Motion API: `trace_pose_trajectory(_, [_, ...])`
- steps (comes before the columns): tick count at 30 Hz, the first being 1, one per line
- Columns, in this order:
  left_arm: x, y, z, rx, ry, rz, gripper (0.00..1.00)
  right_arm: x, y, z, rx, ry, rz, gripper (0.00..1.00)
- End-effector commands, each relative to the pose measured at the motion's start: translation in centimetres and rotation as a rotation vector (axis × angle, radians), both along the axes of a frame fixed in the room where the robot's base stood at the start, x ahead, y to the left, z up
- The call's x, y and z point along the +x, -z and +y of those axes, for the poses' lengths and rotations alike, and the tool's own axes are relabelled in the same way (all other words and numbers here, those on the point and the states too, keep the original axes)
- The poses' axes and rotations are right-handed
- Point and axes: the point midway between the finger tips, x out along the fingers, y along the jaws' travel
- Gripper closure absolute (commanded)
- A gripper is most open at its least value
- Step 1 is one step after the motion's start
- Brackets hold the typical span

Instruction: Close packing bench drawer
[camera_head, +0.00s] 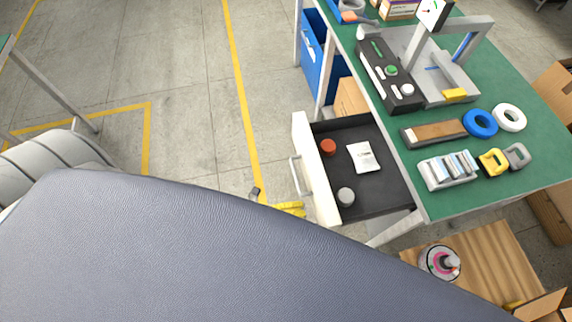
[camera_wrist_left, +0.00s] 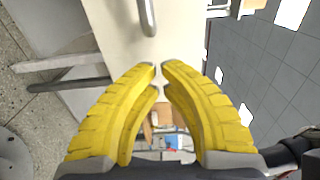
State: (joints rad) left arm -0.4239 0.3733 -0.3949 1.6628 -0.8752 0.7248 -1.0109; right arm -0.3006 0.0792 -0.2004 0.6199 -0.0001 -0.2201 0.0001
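The packing bench drawer (camera_head: 384,197) stands pulled out from under the green bench top. Its pale front panel (camera_head: 317,172) faces left and carries a thin metal handle (camera_head: 294,174). The panel (camera_wrist_left: 115,45) and handle (camera_wrist_left: 147,18) also show in the left wrist view, just beyond the fingertips. My left gripper (camera_head: 289,208) has yellow fingers and is low beside the near end of the front panel, partly hidden by my dark blue arm. In the left wrist view its fingertips (camera_wrist_left: 158,68) nearly meet, with nothing between them. My right gripper is out of sight.
The drawer holds a red-orange round item (camera_head: 328,147), a white packet (camera_head: 364,157) and a grey round item (camera_head: 346,197). The bench top (camera_head: 405,157) bears tape rolls, trays and a scale-like device. A blue bin (camera_head: 314,45) stands behind. Floor left of the drawer is clear.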

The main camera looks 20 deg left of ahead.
Motion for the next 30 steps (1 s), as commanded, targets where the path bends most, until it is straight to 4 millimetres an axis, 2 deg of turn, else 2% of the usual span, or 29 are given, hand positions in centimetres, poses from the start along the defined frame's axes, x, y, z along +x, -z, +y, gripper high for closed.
trace_pose_trajectory(3, [1.0, 0.0, -1.2, -0.002, -0.001, 0.000, 1.00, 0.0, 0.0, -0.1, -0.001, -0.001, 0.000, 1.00])
trace_pose_trajectory(10, [2.0, 0.1, -2.5, 0.000, 0.000, 0.002, 1.00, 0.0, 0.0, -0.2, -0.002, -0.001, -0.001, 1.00])
trace_pose_trajectory(30, [2.6, 0.0, -2.9, 0.000, -0.015, 0.002, 1.00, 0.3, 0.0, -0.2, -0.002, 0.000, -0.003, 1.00])
